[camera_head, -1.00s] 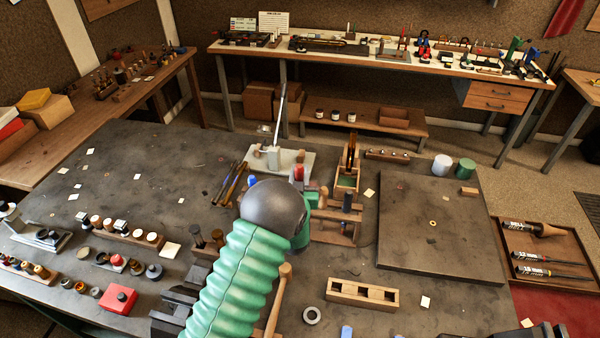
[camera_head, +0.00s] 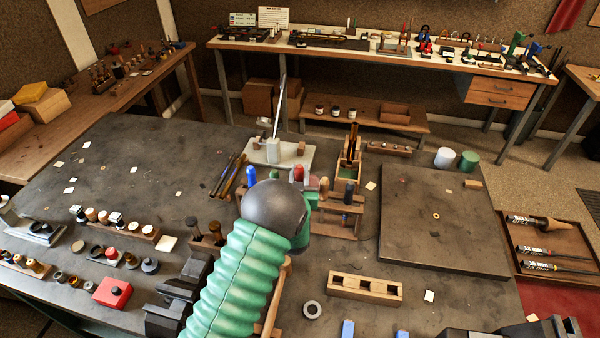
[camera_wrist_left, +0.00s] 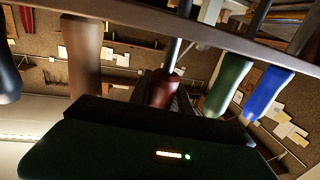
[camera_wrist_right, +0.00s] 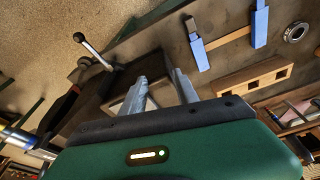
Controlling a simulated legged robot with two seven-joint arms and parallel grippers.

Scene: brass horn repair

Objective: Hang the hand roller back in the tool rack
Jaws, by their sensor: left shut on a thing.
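The tool rack (camera_head: 338,222) is a wooden stand in the middle of the bench, with several handled tools upright in it. My left gripper (camera_wrist_left: 168,92) is shut on a dark red handle with a metal shaft, which I take as the hand roller (camera_wrist_left: 163,88). Its red handle top shows at the rack in the head view (camera_head: 297,173). The shaft reaches the rack's bar in the left wrist view; I cannot tell whether it sits in a slot. The roller end is hidden. My right gripper (camera_wrist_left: 168,92) is seen only in the right wrist view (camera_wrist_right: 162,88), open and empty.
Tan (camera_wrist_left: 85,55), green (camera_wrist_left: 230,85) and blue (camera_wrist_left: 268,92) handles stand close on both sides of the held one. A flat dark board (camera_head: 435,240) is to the right.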

